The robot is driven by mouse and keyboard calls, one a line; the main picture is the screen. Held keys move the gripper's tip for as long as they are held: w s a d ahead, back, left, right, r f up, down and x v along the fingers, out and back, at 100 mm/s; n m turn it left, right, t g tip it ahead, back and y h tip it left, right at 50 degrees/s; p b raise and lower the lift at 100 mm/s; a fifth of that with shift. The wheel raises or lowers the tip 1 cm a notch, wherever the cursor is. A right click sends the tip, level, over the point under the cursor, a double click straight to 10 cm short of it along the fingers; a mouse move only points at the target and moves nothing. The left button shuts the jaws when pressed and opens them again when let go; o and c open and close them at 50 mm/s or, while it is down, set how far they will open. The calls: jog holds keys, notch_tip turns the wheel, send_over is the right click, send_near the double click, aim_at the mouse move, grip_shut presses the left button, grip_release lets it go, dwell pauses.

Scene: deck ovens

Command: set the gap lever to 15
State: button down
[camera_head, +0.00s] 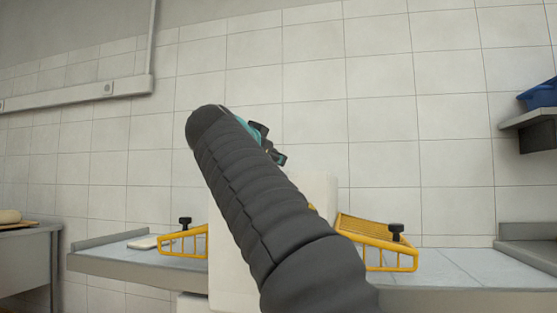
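A pale machine body (228,276) stands behind my dark sleeved arm, which covers much of its middle. I cannot make out the gap lever or any scale numbers; a small yellow bit (313,208) shows at the arm's right edge, too little to identify. My gripper (277,154) shows only as small dark parts past the teal wrist, above the machine's top in the picture. The arm hides most of it, so I cannot see whether it is open or touches anything.
Yellow slotted guards stand left (183,243) and right (378,243) of the machine, each with a black knob. Pale side tables (125,258) extend on both sides. A steel table (25,262) is far left. A wall shelf with a blue item (541,95) is upper right.

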jog(key=c, duration=0.7)
grip_release()
jog(key=shift+a, duration=0.15)
jog(key=v, duration=1.2)
